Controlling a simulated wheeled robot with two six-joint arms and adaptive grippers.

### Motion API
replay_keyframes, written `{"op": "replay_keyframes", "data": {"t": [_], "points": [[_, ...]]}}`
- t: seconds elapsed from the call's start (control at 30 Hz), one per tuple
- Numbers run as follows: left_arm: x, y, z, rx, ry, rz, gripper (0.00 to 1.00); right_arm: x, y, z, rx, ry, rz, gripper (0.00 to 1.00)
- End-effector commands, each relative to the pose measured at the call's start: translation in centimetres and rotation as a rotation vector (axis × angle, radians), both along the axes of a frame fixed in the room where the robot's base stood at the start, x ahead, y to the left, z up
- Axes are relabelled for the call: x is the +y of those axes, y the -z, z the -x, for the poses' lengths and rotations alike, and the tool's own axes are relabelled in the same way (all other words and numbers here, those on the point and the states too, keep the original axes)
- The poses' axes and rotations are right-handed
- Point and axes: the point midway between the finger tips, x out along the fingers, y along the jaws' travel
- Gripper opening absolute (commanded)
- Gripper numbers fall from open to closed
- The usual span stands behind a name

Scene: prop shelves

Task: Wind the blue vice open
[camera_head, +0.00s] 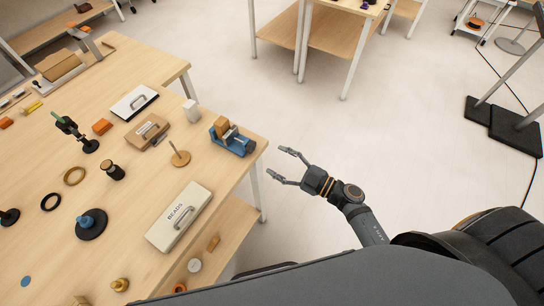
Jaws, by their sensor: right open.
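The blue vice (236,143) sits near the right edge of the wooden table, with a tan wooden block (222,126) at its jaws. I cannot tell how tightly the jaws hold the block, and the handle is too small to make out clearly. My right gripper (279,166) is open and empty. It is past the table's right edge, to the right of and slightly below the vice in the picture, apart from it. My left gripper is not in view.
The wooden table (130,230) holds a white BEADS box (180,217), a wooden disc with a peg (180,158), a white block (191,110) and a dark round base with a blue knob (91,223). Open floor (330,130) lies right of the table.

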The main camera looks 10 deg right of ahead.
Motion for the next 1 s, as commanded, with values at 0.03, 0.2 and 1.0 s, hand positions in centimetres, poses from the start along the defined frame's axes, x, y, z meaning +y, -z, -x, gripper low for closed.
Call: {"op": "replay_keyframes", "data": {"t": [0.03, 0.2, 1.0], "points": [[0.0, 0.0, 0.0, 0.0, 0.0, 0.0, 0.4, -0.1, 0.0, 0.1, 0.0, 0.0, 0.002, 0.61], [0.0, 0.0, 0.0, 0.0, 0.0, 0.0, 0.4, -0.1, 0.0, 0.1, -0.001, 0.0, 0.001, 0.61], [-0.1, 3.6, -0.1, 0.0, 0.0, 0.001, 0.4, 1.2, -0.7, -1.2, 0.274, 0.004, -0.286, 0.61]]}}
